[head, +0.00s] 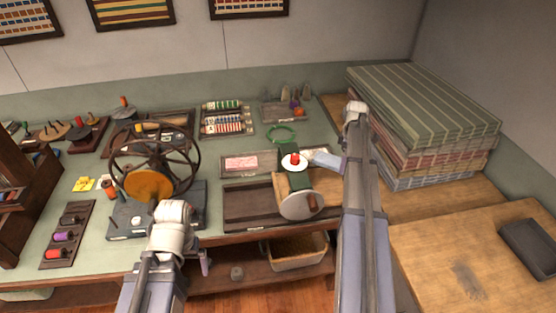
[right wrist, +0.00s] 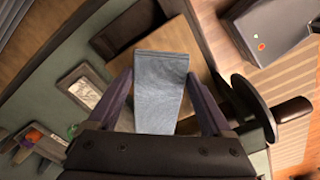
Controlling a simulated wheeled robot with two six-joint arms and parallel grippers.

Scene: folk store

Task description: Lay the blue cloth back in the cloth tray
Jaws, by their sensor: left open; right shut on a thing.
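The blue cloth (right wrist: 160,95) is a flat grey-blue folded piece. In the right wrist view it lies between the fingers of my right gripper (right wrist: 160,78), which is shut on it. In the head view my right arm reaches over the right part of the table, and its hand is beside the crank device. My left gripper (head: 205,264) is open, low at the table's front edge, and partly hidden by its wrist. A dark shallow tray (head: 245,206) lies empty at the front of the table; I cannot tell for certain that it is the cloth tray.
A tray with a pink patterned piece (head: 241,163) lies behind. A spoked wheel (head: 155,160) stands left. Striped cloth stacks (head: 425,110) fill the back right.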

